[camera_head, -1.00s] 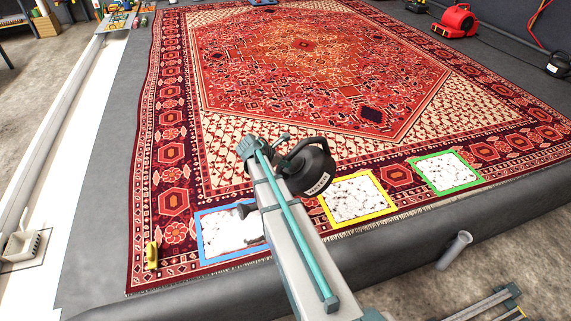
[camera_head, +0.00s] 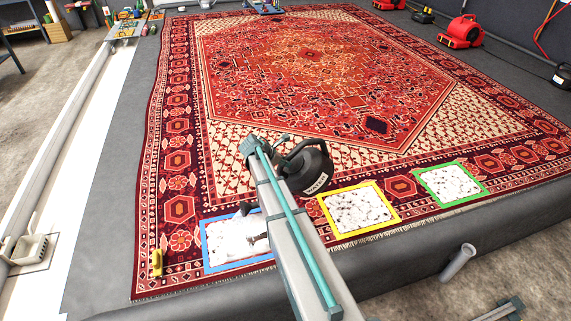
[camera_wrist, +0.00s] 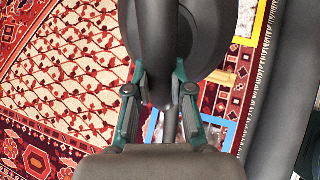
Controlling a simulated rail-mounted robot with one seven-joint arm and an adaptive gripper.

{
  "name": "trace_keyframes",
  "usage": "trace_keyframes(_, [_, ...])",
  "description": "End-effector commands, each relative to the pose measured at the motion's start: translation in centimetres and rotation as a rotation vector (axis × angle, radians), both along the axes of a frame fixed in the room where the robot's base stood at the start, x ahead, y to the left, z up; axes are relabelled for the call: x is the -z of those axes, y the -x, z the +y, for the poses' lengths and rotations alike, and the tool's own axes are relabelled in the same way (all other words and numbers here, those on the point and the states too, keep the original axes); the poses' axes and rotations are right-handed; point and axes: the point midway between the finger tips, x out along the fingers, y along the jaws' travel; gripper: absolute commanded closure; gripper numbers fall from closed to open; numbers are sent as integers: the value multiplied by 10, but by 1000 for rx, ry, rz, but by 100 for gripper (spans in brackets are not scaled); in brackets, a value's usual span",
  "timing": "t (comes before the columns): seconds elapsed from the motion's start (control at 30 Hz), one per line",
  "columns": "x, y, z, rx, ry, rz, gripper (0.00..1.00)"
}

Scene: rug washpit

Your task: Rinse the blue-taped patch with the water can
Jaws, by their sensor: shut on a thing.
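My gripper (camera_wrist: 160,92) is shut on the dark handle of the water can (camera_wrist: 205,30) in the wrist view. In the head view the black water can (camera_head: 309,172), with a white label, is held tilted above the rug, just right of my arm. Its dark spout end shows left of my arm, over the blue-taped patch (camera_head: 228,250). The patch is mostly white, with a small greyish spot near its right side. My arm hides its right edge. In the wrist view the can and my fingers cover most of the patch. No water stream can be made out.
A yellow-taped patch (camera_head: 358,208) and a green-taped patch (camera_head: 449,183) lie to the right on the patterned rug (camera_head: 180,160). A small yellow object (camera_head: 157,262) stands at the rug's left edge. A red blower (camera_head: 462,32) is at the back right.

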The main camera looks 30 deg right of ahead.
Motion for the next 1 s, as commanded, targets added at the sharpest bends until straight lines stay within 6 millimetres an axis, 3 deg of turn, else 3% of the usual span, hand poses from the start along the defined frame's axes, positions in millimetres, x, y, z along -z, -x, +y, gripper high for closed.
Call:
trace_keyframes(0.87, [-2, -56, -15, -1, 4, 0, 100])
trace_keyframes(1.0, [-2, -57, -5, -2, 3, 0, 100])
